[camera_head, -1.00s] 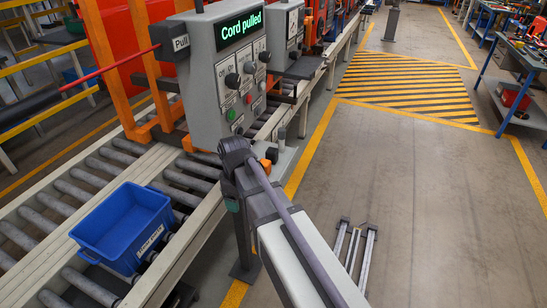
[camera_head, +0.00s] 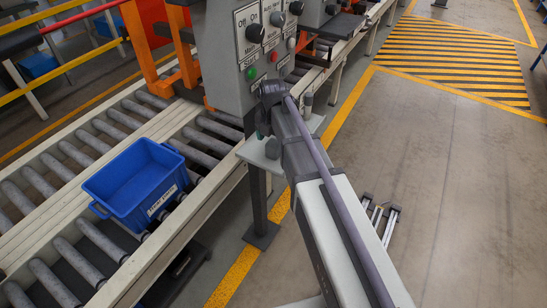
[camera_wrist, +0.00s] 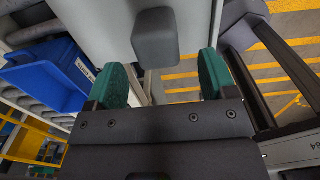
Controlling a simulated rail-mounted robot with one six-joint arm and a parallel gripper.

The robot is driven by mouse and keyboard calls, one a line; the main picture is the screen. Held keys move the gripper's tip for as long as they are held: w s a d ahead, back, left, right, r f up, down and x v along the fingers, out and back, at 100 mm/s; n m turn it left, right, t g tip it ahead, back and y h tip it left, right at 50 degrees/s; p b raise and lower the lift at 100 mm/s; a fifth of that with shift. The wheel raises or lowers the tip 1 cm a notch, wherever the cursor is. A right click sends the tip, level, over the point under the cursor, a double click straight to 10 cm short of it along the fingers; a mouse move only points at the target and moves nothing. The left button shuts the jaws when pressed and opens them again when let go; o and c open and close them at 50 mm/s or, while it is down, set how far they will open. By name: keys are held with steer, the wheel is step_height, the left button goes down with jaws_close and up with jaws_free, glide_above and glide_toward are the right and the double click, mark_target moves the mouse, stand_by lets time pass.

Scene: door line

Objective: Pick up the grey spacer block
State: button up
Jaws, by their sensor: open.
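The grey spacer block (camera_head: 273,148) sits on a small light grey shelf (camera_head: 254,155) below the control panel. In the wrist view the block (camera_wrist: 155,38) is a dark, rounded box on the pale surface, ahead of my fingertips and roughly in line with the gap between them. My gripper (camera_wrist: 164,75) is open, with its two green fingers apart and nothing between them. In the head view my gripper (camera_head: 263,128) is beside the block, close to the panel, and mostly hidden by my arm.
The control panel (camera_head: 224,60) with knobs and buttons stands close behind my gripper. A blue bin (camera_head: 135,185) rests on the roller conveyor (camera_head: 75,255) to the left; it also shows in the wrist view (camera_wrist: 47,75). The floor (camera_head: 460,190) to the right is mostly clear.

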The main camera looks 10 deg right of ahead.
mark_target(273, 142)
steer(key=shift+f, duration=0.1)
steer(key=f+b, duration=0.5)
steer(key=shift+w+d+f, duration=0.2)
steer(key=shift+w, duration=0.15)
steer(key=shift+r, duration=0.25)
steer(key=c, duration=1)
steer(key=shift+r, duration=0.1)
step_height(273, 142, up, 3)
steer(key=p, duration=0.4)
steer(key=shift+r, duration=0.2)
steer(key=shift+s+a+r, duration=0.1)
steer(key=shift+s+a, duration=0.1)
steer(key=shift+s, duration=0.15)
steer(key=s+a, duration=1.2)
steer(key=shift+s+a, duration=0.1)
steer(key=shift+s, duration=0.05)
